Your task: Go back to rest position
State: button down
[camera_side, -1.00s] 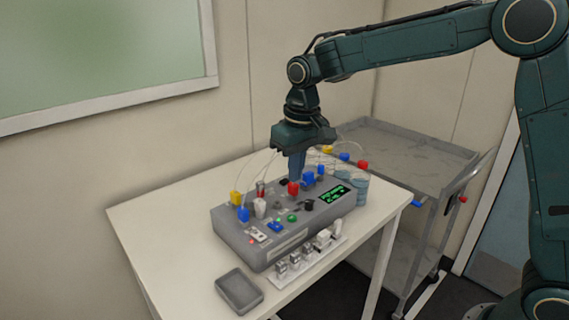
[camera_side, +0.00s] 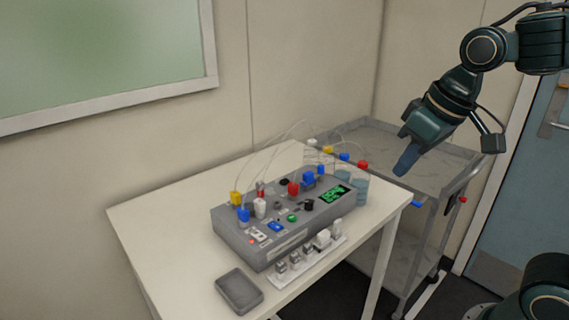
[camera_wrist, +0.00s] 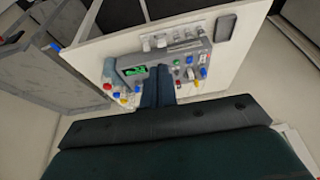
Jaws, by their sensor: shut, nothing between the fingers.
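My gripper (camera_side: 406,160) is in the side view at the right, in the air above the front of the grey cart. Its blue fingers are together, empty, and point down and to the left. In the wrist view my gripper (camera_wrist: 158,86) shows its two fingers side by side. The grey bioreactor box (camera_side: 246,243) stands on the white table, well to the left of my gripper and apart from it. It carries a green display (camera_side: 335,195) and red, blue, yellow and white caps and knobs with thin tubes.
The white table (camera_side: 160,215) also holds a small grey tray (camera_side: 239,291), a white rack with small pieces (camera_side: 305,258) and blue-tinted bottles (camera_side: 360,190) at the box's right end. The grey cart (camera_side: 425,155) stands behind on the right. Air above the table is clear.

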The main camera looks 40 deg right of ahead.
jog(key=s+d+f+t, duration=0.1)
jog(key=s+f, duration=0.1)
jog(key=s, duration=0.6)
jog(key=shift+s+d+f, duration=0.15)
jog(key=shift+f, duration=0.15)
